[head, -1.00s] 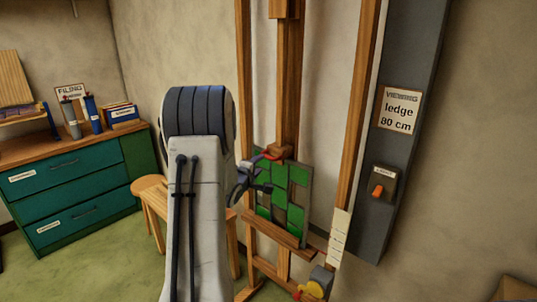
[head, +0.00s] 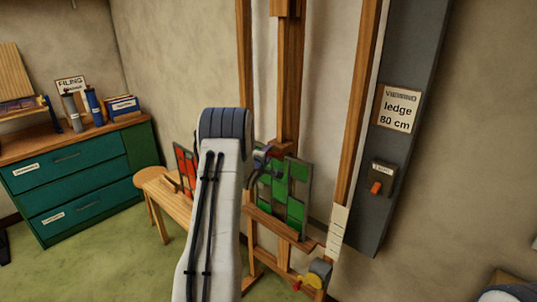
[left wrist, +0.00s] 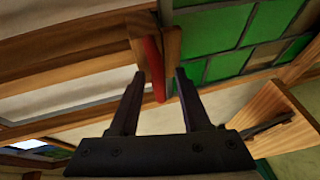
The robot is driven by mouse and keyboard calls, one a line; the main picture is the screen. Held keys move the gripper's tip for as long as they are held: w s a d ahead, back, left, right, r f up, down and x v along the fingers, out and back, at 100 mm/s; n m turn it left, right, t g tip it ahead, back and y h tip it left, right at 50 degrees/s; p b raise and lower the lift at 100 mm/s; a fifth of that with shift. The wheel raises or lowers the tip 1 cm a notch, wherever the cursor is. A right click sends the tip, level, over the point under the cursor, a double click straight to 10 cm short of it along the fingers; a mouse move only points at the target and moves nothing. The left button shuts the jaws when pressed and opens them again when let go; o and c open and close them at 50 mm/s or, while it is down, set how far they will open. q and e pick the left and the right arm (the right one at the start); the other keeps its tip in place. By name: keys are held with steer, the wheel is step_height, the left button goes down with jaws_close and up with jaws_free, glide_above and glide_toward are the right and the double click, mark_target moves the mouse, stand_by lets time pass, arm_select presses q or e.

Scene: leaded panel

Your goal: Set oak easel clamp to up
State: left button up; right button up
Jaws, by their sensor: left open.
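The oak easel (head: 291,95) stands against the wall. A green leaded panel (head: 296,195) rests on its ledge. The wooden clamp block (head: 286,148) sits at the panel's top edge on the centre post. Its red lever (left wrist: 153,68) shows in the left wrist view, beside a wooden piece (left wrist: 173,45); in the head view my gripper hides it. My left gripper (left wrist: 160,74) is open, its fingertips on either side of the lever. Contact cannot be told. In the head view the left gripper (head: 262,162) is at the clamp, partly behind my arm. My right gripper is out of view.
A grey column (head: 406,70) with a "ledge 80 cm" sign (head: 397,108) and an orange switch (head: 376,187) stands right of the easel. A red panel (head: 185,165) is by a wooden bench (head: 165,200). A teal cabinet (head: 75,180) stands left. A crank (head: 315,278) is low on the easel.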

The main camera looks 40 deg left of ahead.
arm_select(q)
jaws_close()
steer(key=shift+r, duration=0.1)
stand_by(1.2)
